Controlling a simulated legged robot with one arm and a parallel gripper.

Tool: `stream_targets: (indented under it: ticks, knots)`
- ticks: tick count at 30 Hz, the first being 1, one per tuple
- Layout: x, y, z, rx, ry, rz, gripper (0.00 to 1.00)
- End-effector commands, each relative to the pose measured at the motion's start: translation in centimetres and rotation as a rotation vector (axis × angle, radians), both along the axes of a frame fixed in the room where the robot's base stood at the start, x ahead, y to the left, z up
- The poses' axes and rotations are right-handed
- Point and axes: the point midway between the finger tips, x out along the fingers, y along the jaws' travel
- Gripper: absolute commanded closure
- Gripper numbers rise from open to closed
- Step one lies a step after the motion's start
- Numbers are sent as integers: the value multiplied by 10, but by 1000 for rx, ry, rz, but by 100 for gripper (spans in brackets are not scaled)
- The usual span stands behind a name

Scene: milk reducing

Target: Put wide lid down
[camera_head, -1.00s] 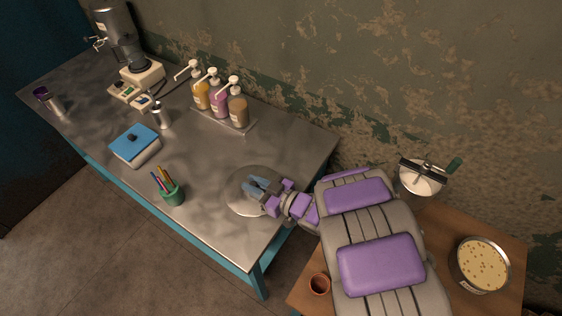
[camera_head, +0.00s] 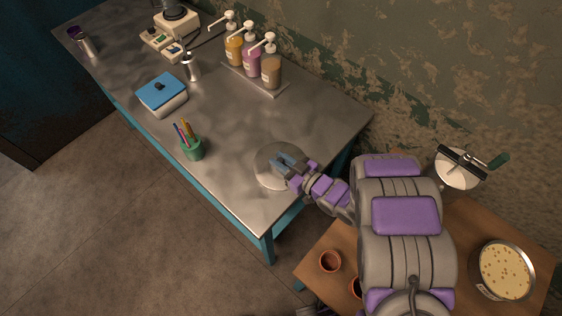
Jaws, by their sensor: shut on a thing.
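The wide lid (camera_head: 268,171) is a round, flat, grey metal disc. It is at the near right end of the metal table (camera_head: 225,140), and it looks level with the tabletop; I cannot tell whether it touches the surface. My gripper (camera_head: 284,165) is over the middle of the lid, shut on it. The fingers hide the lid's centre and whatever they grip there.
A green cup of pens (camera_head: 192,147), a blue-topped box (camera_head: 162,94) and several pump bottles (camera_head: 252,62) stand farther along the table. A wooden table (camera_head: 465,222) at right bears a pot (camera_head: 506,271) and small brown cups (camera_head: 330,261). Bare tabletop lies left of the lid.

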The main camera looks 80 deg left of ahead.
Motion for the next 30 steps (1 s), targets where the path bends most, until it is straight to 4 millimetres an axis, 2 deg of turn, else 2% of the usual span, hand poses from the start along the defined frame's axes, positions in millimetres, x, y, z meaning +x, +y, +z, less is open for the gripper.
stream_targets:
  ticks: [5,12,13,20,30]
  knots:
    - [1,-5,-1,-3,-3,-2,100]
    - [0,0,-8,-7,0,-2,100]
    - [0,0,-8,-8,-1,-2,76]
    - [0,1,-9,-10,-1,-2,54]
    - [1,-2,-9,-11,-2,-3,53]
